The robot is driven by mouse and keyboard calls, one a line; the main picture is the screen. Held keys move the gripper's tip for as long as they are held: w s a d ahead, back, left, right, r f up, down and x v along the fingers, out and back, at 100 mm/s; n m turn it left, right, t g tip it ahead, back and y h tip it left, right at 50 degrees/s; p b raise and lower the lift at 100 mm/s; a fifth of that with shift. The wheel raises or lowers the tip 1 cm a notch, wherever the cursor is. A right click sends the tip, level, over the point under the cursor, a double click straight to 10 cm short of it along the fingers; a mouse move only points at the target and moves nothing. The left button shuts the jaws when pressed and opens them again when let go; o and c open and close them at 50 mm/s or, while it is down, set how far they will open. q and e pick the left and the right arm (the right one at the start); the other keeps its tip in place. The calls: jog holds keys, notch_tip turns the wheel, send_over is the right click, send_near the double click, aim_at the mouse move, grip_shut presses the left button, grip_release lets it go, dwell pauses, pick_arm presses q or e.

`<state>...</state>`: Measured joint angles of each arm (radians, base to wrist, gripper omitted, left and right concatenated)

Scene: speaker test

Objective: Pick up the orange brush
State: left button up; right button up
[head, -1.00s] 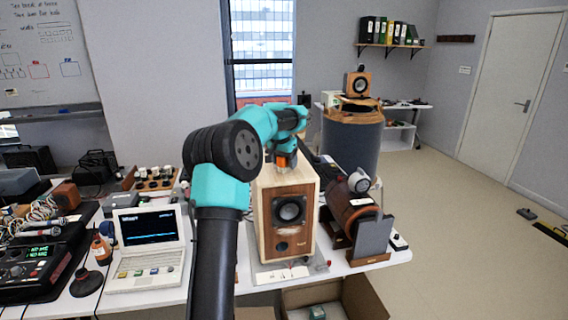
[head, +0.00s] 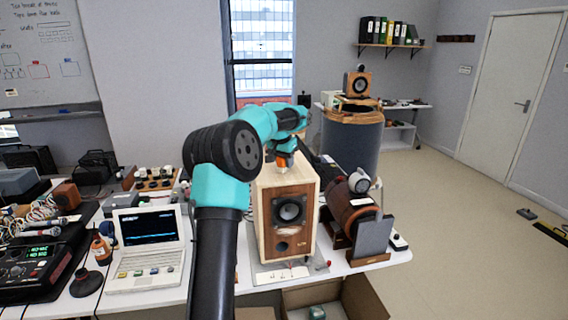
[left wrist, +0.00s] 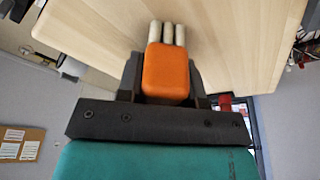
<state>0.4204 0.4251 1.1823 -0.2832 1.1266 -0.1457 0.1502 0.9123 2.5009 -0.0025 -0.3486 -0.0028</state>
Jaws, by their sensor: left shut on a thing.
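The orange brush (left wrist: 166,73) is held between the dark fingers of my left gripper (left wrist: 165,80) in the left wrist view. Several pale, rounded tips stick out beyond its orange body, in front of the light wooden top of the speaker box (left wrist: 95,25). In the head view the brush (head: 283,161) shows as a small orange patch at my left gripper (head: 287,155), over the top of the wooden speaker (head: 290,215). I cannot tell whether the brush touches the speaker top. My right gripper is not in view.
A laptop (head: 147,250) and an audio device (head: 35,265) stand on the white table to the left. A brown cylinder (head: 352,212) and a grey panel (head: 373,238) stand right of the speaker. An open cardboard box (head: 365,297) is below the table's front edge.

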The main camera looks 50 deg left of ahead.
pick_arm(q)
jog(key=shift+r, duration=0.1)
jog(key=shift+r, duration=1.75)
jog(key=s+d+r, duration=0.1)
jog(key=s+d, duration=0.9)
jog(key=d, duration=0.2)
jog(key=shift+s+r, duration=0.15)
jog(key=shift+s, duration=0.1)
jog(key=w+d+f+m, duration=0.2)
jog(key=w+d+f, duration=0.3)
jog(key=d+f, duration=0.25)
jog(key=w+d+f+m, duration=0.1)
jog(key=w+d+f, duration=0.55)
jog(key=d, duration=0.25)
jog(key=d+f+m+h, duration=0.1)
jog(key=d+f, duration=0.4)
jog(key=d, duration=0.3)
jog(key=d+f+m, duration=0.2)
jog(key=d+f, duration=0.4)
jog(key=d, duration=0.3)
jog(key=shift+d+f+h, duration=0.15)
jog(key=shift+f+h, duration=0.1)
jog(key=shift+h, duration=0.15)
